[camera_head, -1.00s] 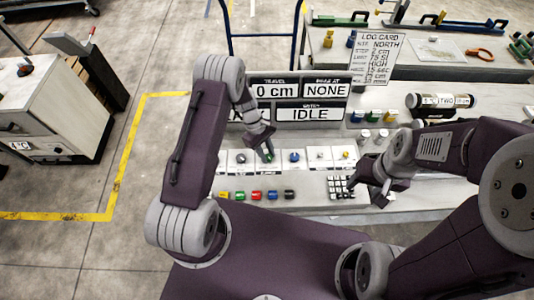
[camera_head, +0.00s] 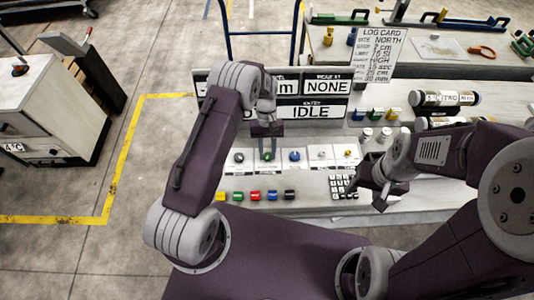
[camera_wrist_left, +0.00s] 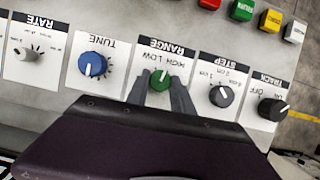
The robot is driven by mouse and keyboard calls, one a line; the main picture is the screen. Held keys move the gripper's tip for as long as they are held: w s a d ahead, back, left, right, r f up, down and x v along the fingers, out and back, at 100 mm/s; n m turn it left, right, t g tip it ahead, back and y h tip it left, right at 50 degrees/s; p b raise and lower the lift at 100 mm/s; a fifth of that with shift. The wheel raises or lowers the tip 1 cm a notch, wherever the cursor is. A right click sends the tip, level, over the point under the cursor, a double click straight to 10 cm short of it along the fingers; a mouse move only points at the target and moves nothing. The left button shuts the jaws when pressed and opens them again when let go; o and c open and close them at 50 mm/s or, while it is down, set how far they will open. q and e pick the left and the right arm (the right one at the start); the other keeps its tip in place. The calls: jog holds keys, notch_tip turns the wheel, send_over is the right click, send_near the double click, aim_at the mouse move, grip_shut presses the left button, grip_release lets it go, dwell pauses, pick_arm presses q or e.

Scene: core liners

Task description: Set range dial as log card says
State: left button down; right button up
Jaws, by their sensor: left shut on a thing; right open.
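The green range dial (camera_wrist_left: 160,78) sits on the white panel card headed RANGE, whose LOW and HIGH marks appear upside down in the left wrist view. My left gripper (camera_wrist_left: 159,88) is shut on this dial, one finger on each side. A short white pointer line shows on the dial; I cannot tell surely which mark it meets. In the head view the left gripper (camera_head: 267,147) is over the panel and mostly hides the dial. The log card (camera_head: 379,50) stands at the back right; a line on it reads HIGH. My right gripper (camera_head: 381,197) is open and empty beside the keypad.
The blue TUNE dial (camera_wrist_left: 92,64) and the black STEP dial (camera_wrist_left: 221,95) flank the range dial closely. Coloured buttons (camera_head: 255,195) line the panel's front. A keypad (camera_head: 342,186) is at right. The display (camera_head: 310,110) behind reads NONE and IDLE.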

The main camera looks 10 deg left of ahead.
pick_arm(q)
jog(key=shift+d+m+y+b, duration=0.1)
jog(key=shift+m+y+b, duration=0.4)
jog(key=shift+m, duration=1.1)
jog(key=shift+r, duration=0.1)
jog(key=c, duration=1.1)
grip_release()
jog(key=shift+w+r, duration=0.2)
jog(key=shift+r, duration=0.05)
jog(key=b+v, duration=0.1)
jog(key=v, duration=0.7)
jog(key=shift+r+b, duration=0.25)
jog(key=shift+b, duration=0.05)
jog(key=shift+d, duration=0.1)
